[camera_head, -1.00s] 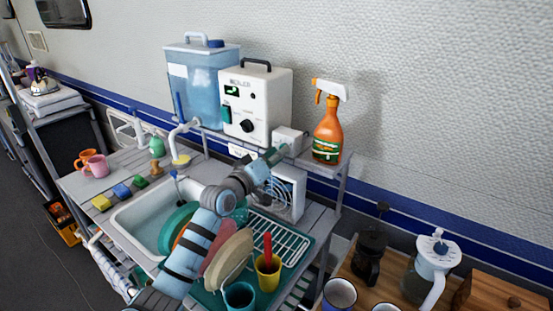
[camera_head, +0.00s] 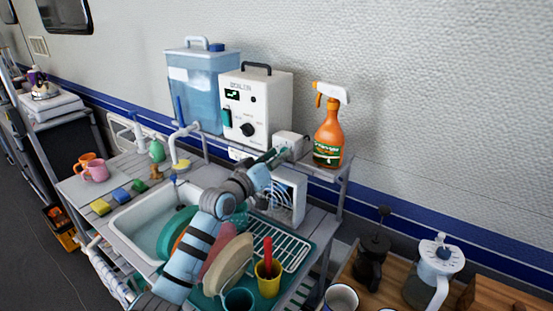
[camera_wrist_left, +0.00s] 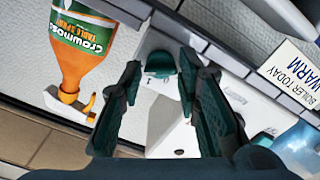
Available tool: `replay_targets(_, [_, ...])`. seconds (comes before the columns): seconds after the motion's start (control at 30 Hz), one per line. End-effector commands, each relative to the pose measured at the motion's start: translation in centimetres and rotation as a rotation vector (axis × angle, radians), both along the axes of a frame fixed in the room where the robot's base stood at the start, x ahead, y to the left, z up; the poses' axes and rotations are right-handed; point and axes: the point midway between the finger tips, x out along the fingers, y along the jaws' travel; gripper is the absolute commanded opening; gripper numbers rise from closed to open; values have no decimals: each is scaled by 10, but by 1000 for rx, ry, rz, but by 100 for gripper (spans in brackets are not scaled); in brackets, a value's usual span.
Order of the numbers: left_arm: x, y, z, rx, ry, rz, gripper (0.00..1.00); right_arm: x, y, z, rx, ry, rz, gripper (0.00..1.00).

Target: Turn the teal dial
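The teal dial (camera_wrist_left: 160,65) is a round knob on the face of a small white box (camera_wrist_left: 172,122) in the left wrist view. In the head view the white box (camera_head: 290,142) sits on the shelf, and my gripper hides the dial. My left gripper (camera_head: 280,152) reaches up to the box's front. In the left wrist view my left gripper (camera_wrist_left: 160,70) is open, with a dark teal finger on each side of the dial. I cannot tell whether either finger touches it. My right gripper is in neither view.
An orange spray bottle (camera_head: 328,130) stands close right of the box. The white boiler (camera_head: 255,105) and blue water tank (camera_head: 200,90) stand to its left. Below my left arm are the sink (camera_head: 140,225), plates in the rack (camera_head: 290,245) and a yellow cup (camera_head: 268,280).

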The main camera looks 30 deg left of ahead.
Motion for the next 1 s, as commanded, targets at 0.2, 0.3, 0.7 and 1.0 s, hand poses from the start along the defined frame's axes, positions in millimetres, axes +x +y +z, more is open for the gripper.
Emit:
replay_targets(0.2, [0, 0, -1, -1, 2, 0, 47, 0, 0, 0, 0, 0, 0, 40])
replay_targets(0.3, [0, 0, -1, -2, 2, 0, 47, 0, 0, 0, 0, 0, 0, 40])
replay_targets(0.7, [-74, 11, -3, 10, 7, 1, 47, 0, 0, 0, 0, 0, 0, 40])
replay_targets(1.0, [-118, 16, -1, 2, 3, -2, 47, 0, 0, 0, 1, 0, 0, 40])
